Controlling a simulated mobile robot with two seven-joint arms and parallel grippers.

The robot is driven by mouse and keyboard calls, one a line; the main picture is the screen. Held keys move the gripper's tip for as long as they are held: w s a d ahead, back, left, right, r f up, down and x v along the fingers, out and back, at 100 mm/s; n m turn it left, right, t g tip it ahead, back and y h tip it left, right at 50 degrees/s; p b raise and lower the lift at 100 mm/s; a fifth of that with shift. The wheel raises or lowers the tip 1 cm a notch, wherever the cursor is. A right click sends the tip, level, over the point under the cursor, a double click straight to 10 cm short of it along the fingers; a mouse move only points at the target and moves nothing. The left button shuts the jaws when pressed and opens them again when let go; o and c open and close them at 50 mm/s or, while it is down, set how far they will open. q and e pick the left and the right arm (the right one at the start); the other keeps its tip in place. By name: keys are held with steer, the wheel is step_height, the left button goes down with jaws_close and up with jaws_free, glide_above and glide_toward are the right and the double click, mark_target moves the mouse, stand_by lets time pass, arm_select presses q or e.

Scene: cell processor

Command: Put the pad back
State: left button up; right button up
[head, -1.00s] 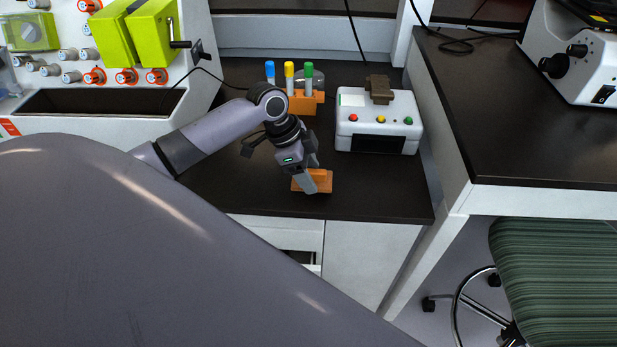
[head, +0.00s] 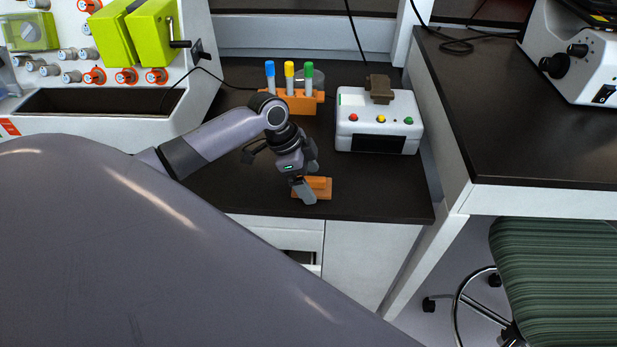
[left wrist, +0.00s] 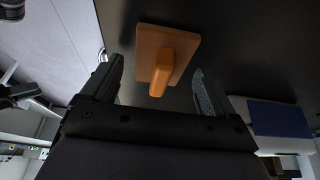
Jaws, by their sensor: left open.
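The pad looks like an orange plate with a raised orange grip (head: 321,186). It lies on the dark bench top near its front edge in the head view. In the left wrist view the pad (left wrist: 182,48) is ahead, with its grip pointing back between the fingers. My left gripper (head: 308,184) is at the pad, pointing down. In the left wrist view its two fingers are spread wide, with visible gaps to the grip on both sides. My right gripper is not in view.
Behind stands an orange rack (head: 298,103) with blue, yellow and green capped tubes. Right of it is a white device (head: 378,121) with coloured buttons and a brown block (head: 379,89) on top. A higher dark counter (head: 520,130) and a green striped chair (head: 560,270) are at right.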

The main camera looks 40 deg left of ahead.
arm_select(q)
steer(key=v, duration=1.2)
steer(key=shift+p, duration=0.3)
steer(key=shift+d, duration=0.1)
steer(key=shift+y, duration=0.3)
steer(key=s+d+f, duration=0.1)
steer(key=f, duration=0.1)
steer(key=s+d+f, duration=0.1)
steer(key=d+f, duration=0.1)
steer(key=s+d+f, duration=0.1)
steer(key=shift+s+d+f, duration=0.2)
steer(key=shift+d+f, duration=0.2)
steer(key=s+d+f+n+y, duration=0.1)
steer(key=s+d+f+n, duration=0.25)
steer(key=s, duration=0.25)
steer(key=s+d+f+n, duration=0.2)
steer(key=s+d+f, duration=0.1)
steer(key=s+d, duration=0.25)
steer(key=s+a+r+n+t+y, duration=0.1)
steer(key=s+a+n+y, duration=0.15)
steer(key=s+n, duration=0.35)
steer(key=w+d+f+m+t+h, duration=0.2)
steer(key=w+f+t, duration=0.3)
steer(key=f+t, duration=0.2)
steer(key=shift+w+d+f, duration=0.2)
steer(key=shift+d+f, duration=0.15)
steer(key=shift+f, duration=0.35)
